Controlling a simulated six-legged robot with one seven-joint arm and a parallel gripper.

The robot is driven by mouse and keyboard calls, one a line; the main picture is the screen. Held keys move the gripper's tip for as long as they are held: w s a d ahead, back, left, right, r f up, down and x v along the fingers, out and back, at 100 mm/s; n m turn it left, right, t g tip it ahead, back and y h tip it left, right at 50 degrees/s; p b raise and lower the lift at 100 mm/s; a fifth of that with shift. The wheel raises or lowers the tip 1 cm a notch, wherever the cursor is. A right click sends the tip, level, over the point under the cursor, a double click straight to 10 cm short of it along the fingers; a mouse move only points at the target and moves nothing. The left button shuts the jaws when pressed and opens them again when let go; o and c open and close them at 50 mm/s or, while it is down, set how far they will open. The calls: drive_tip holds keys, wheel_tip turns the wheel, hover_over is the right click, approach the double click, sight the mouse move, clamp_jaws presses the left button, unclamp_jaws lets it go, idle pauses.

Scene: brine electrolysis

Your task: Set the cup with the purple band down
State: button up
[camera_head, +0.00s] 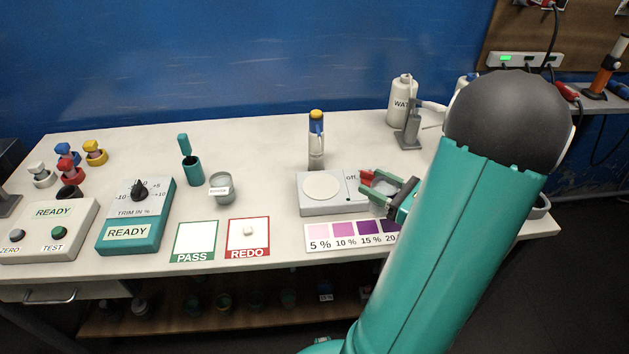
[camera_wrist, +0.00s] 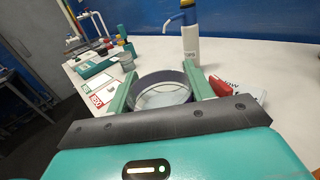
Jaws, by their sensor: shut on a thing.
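The cup (camera_head: 380,193) is a small translucent vessel held between the jaws of my gripper (camera_head: 386,184), right of the white scale (camera_head: 332,208). In the wrist view the cup (camera_wrist: 163,98) shows a dark, purplish ring at its rim and pale contents. The green fingers of my gripper (camera_wrist: 162,88) press on either side of it. The cup appears upright. I cannot tell how far its bottom is above the surface. A red part beside the jaws may belong to something behind them.
A colour strip (camera_head: 345,235) lies in front of the scale. PASS (camera_head: 196,239) and REDO (camera_head: 248,232) cards lie left of it; a small white piece sits on REDO.

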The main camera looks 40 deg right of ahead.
drive_tip(key=shift+w+a+r, duration=0.1)
drive_tip(key=shift+w+a, duration=0.1)
drive_tip(key=shift+w, duration=0.3)
drive_tip(key=w+a, duration=0.1)
drive_tip(key=w, duration=0.4)
drive_tip(key=w+a, duration=0.1)
drive_tip(key=w, duration=0.5)
drive_tip(key=w+a, duration=0.1)
drive_tip(key=w, duration=0.5)
drive_tip(key=shift+f, duration=0.25)
drive_tip(key=shift+s+f, duration=0.1)
drive_tip(key=shift+f, duration=1.45)
drive_tip(key=shift+f, duration=0.1)
drive_tip(key=o, duration=1.2)
drive_tip(key=s, duration=0.4)
drive_tip(key=s+d, duration=0.1)
drive_tip(key=s, duration=0.3)
drive_tip(key=s+d, duration=0.1)
drive_tip(key=s, duration=0.2)
drive_tip(key=shift+s, duration=0.4)
